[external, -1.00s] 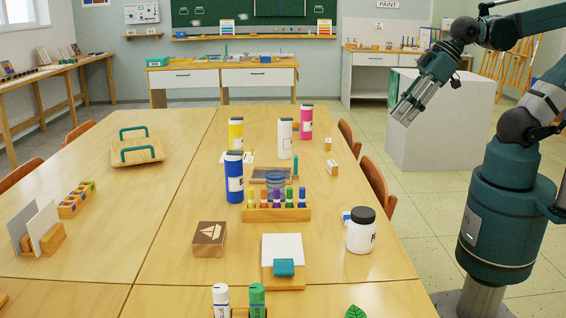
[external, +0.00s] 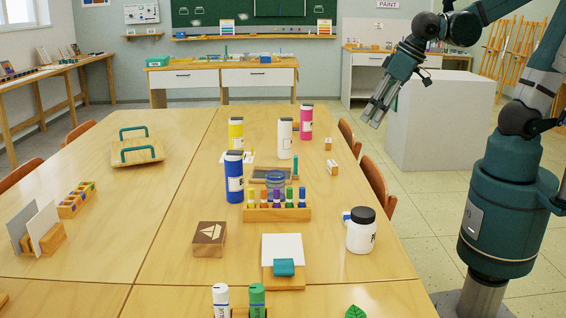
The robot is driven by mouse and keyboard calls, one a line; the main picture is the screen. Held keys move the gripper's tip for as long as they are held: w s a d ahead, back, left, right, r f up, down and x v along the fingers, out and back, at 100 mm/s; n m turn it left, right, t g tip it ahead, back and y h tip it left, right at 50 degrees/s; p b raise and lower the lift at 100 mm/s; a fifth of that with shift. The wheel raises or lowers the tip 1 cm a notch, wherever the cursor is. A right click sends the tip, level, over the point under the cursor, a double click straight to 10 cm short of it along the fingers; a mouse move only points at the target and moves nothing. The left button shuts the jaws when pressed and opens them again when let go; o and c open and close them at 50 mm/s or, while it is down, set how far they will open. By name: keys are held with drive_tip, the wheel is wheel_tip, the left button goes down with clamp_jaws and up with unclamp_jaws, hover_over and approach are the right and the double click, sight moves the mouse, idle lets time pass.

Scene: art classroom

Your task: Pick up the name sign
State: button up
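No object here is clearly readable as the name sign. A small wooden piece with a white face (external: 333,168) lies near the right edge of the table, and a similar smaller one (external: 328,144) lies just behind it. Either may be the sign, but their lettering is too small to read. My gripper (external: 372,117) hangs in the air at the upper right, above and to the right of these pieces, fingers pointing down and left. Its fingers look apart with nothing between them.
On the table (external: 110,215) stand a blue bottle (external: 235,183), a white bottle (external: 285,140), a pink bottle (external: 306,122), a marker rack (external: 276,214) and a white jar (external: 361,232). Chairs (external: 378,188) line the right edge. The table's left middle is mostly clear.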

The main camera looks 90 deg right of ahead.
drive_tip(key=w+d+f+m+g+h+p, duration=0.2)
drive_tip(key=w+d+f+m, duration=0.2)
drive_tip(key=w+m, duration=0.15)
drive_tip(key=m+g+p, duration=0.2)
drive_tip(key=m, duration=0.2)
approach(333, 163)
drive_tip(key=shift+a+f+m+h+p, duration=0.25)
drive_tip(key=shift+f+m+h+p, duration=0.2)
drive_tip(key=shift+f+m, duration=0.35)
drive_tip(key=shift+f, duration=0.1)
drive_tip(key=shift+b+x, duration=0.4)
drive_tip(key=shift+x, duration=0.9)
drive_tip(key=shift+d, duration=0.1)
drive_tip(key=shift+b+x, duration=0.95)
drive_tip(key=shift+x, duration=1.6)
drive_tip(key=shift+w, duration=0.1)
drive_tip(key=c, duration=0.8)
